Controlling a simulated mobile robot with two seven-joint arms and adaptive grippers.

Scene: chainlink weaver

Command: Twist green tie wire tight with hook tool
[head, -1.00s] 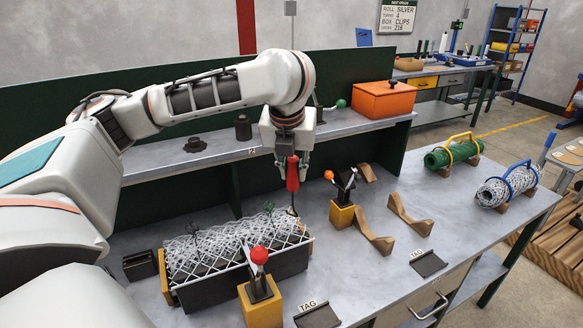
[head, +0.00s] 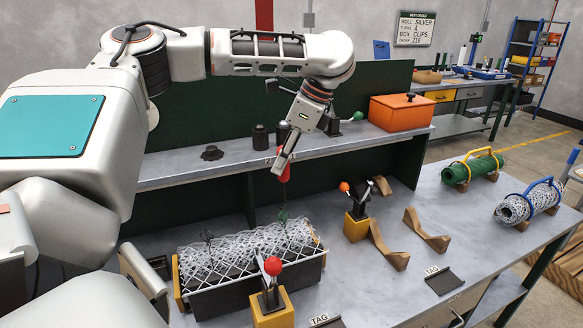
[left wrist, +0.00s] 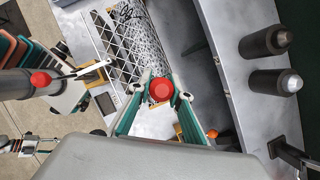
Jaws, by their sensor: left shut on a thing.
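My left gripper (head: 283,164) is shut on the red handle of the hook tool (head: 285,175) and holds it upright above the mesh roll. In the left wrist view the round red handle end (left wrist: 160,90) shows between the two fingers. The dark green tie wire (head: 283,214) stands up from the right part of the silver mesh roll (head: 245,248), right under the tool. The thin shaft and hook are too small to tell whether they touch the wire. A second, darker tie wire (head: 207,238) stands further left. My right gripper is not in view.
Wooden cradles (head: 427,231) stand on the right. A green roll (head: 473,167) and a blue-handled silver roll (head: 528,203) lie further right. A shelf runs behind.

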